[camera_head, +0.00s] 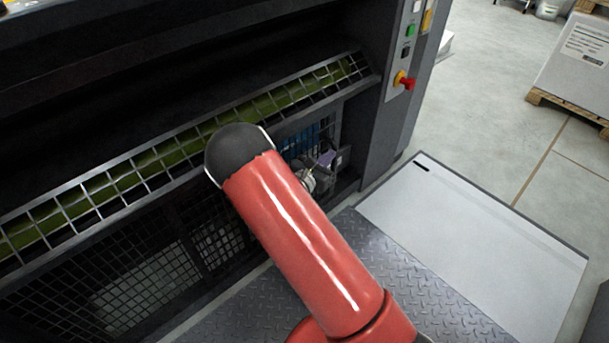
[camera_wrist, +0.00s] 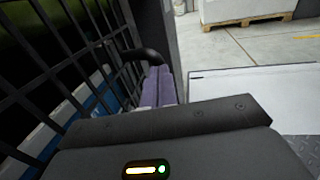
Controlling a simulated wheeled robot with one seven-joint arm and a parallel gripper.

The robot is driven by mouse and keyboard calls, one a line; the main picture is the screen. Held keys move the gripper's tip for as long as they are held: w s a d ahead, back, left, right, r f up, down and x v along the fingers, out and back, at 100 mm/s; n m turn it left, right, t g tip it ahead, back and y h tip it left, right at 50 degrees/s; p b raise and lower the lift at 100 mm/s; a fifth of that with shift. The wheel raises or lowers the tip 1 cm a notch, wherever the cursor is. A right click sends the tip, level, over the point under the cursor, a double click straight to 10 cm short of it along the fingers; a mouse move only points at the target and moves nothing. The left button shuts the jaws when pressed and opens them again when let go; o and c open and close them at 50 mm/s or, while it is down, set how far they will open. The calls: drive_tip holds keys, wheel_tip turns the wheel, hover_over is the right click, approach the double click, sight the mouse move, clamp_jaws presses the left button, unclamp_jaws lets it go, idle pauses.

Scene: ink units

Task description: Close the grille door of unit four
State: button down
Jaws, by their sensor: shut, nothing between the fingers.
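In the head view a silver-framed grille (camera_head: 150,165) runs diagonally across the unit, with green behind its mesh. A dark mesh panel (camera_head: 150,270) lies below it. No unit number is readable, and I cannot tell which grille is the door of unit four or how far it stands open. My gripper (camera_head: 328,158) is low in front of the unit's right end, partly hidden by my red arm. In the wrist view its purple fingers (camera_wrist: 160,84) are shut and empty. They are close to a black curved handle (camera_wrist: 144,55) beside a dark grille (camera_wrist: 70,70); I cannot tell whether they touch it.
A control post with a red-and-yellow switch (camera_head: 404,81) stands right of the grille. A pale platform (camera_head: 470,250) and a dark tread plate (camera_head: 385,265) lie in front of the unit. A loaded pallet (camera_head: 565,103) stands at the back right. Open floor lies between.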

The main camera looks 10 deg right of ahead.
drive_tip(key=s+d+b+x, duration=0.2)
drive_tip(key=x, duration=1.3)
drive_tip(key=shift+w+d, duration=0.25)
drive_tip(key=shift+d, duration=0.1)
drive_tip(key=shift+d+r, duration=0.1)
drive_tip(key=shift+r, duration=0.1)
